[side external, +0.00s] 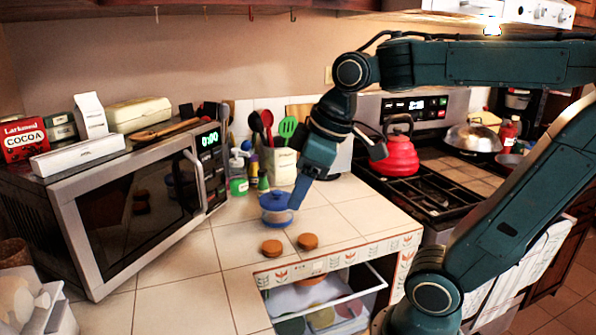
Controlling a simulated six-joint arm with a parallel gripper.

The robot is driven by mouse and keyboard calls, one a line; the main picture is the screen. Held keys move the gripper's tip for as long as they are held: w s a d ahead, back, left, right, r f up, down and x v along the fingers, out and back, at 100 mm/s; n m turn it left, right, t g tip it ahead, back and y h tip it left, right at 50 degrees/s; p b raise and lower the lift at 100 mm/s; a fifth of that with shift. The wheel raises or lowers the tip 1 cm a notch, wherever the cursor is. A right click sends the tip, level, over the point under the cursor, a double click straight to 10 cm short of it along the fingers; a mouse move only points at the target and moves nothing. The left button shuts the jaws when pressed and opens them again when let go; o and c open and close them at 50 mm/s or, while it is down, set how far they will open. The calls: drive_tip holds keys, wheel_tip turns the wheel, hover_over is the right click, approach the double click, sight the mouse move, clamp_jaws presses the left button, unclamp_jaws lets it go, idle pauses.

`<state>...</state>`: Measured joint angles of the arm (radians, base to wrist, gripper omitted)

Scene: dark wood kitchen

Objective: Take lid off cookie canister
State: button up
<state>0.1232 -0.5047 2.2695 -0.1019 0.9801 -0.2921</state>
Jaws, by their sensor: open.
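The cookie canister (277,217) stands upright on the tiled counter, right of the microwave. It has a blue lid (273,199) on top and a paler body. My gripper (297,200) reaches down from the upper right, its tip at the right side of the lid. It is open, with nothing seen held in it. One finger hides part of the lid's right edge, and I cannot tell whether it touches. Two brown cookies (271,247) (307,241) lie on the counter in front of the canister.
A microwave (130,205) with boxes on top stands at left. A utensil crock (280,165) and bottles (238,178) stand behind the canister. A red kettle (398,155) sits on the stove at right. An open drawer (330,295) is below the counter edge.

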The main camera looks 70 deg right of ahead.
drive_tip(key=w+d+r+n+g, duration=0.1)
drive_tip(key=w+d+r+n, duration=0.1)
drive_tip(key=w+d+n, duration=0.45)
drive_tip(key=n+g+y, duration=0.2)
drive_tip(key=n+g, duration=0.2)
drive_tip(key=n, duration=0.4)
hover_over(278, 190)
wheel_tip(278, 190, down, 12)
drive_tip(key=shift+a+r, duration=0.1)
drive_tip(key=shift+d+f+n, duration=0.25)
drive_tip(key=shift+d, duration=0.1)
drive_tip(key=shift+f, duration=0.15)
drive_tip(key=shift+a+f, duration=0.2)
drive_tip(key=shift+f, duration=0.85)
